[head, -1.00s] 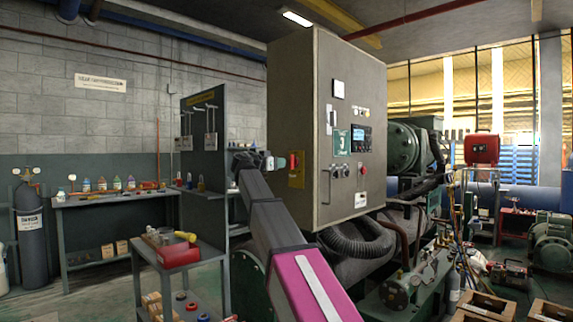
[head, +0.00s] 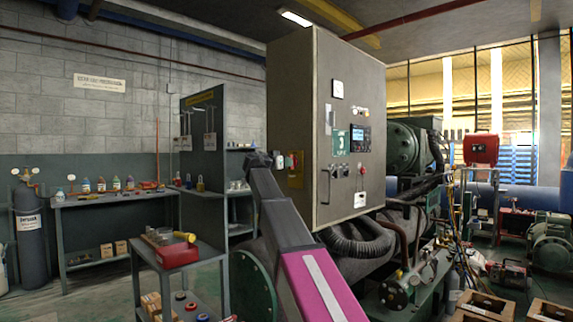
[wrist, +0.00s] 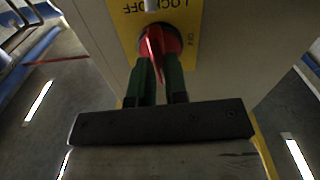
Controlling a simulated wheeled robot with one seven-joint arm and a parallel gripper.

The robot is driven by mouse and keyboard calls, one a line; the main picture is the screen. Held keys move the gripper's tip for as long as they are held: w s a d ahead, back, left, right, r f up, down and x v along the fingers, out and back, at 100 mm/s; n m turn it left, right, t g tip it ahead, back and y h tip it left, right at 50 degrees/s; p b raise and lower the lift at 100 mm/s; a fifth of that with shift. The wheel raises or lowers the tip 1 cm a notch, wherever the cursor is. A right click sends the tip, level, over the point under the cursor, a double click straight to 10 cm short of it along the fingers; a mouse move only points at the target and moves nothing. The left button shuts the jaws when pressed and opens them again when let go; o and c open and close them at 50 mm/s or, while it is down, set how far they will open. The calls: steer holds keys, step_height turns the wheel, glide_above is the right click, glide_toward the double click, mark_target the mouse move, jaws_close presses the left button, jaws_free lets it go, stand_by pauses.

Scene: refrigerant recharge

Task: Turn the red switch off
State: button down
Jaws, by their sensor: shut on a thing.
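The red switch (wrist: 172,42) is a round red knob with a raised handle, on a yellow plate (wrist: 190,14) with upside-down lettering in the wrist view. My gripper (wrist: 159,64) has its two green fingers at the knob, one on each side of the handle, shut on it. The handle looks roughly upright in the wrist view. In the head view the yellow plate (head: 296,181) is on the narrow left face of the grey cabinet (head: 290,90). There my gripper (head: 281,161) is at the switch, which is small and partly hidden.
The cabinet's front has a dark display (head: 361,139) and several small controls. A cart (head: 206,258) with a red toolbox (head: 177,254) stands left of my arm. A thick black hose (head: 350,240) and machinery lie below the cabinet. A workbench (head: 110,199) stands along the wall.

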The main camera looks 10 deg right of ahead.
steer(key=n, duration=0.3)
steer(key=shift+n, duration=0.4)
steer(key=n, duration=0.4)
stand_by(0.3)
steer(key=shift+n, duration=0.3)
steer(key=n, duration=0.4)
steer(key=shift+f, duration=0.1)
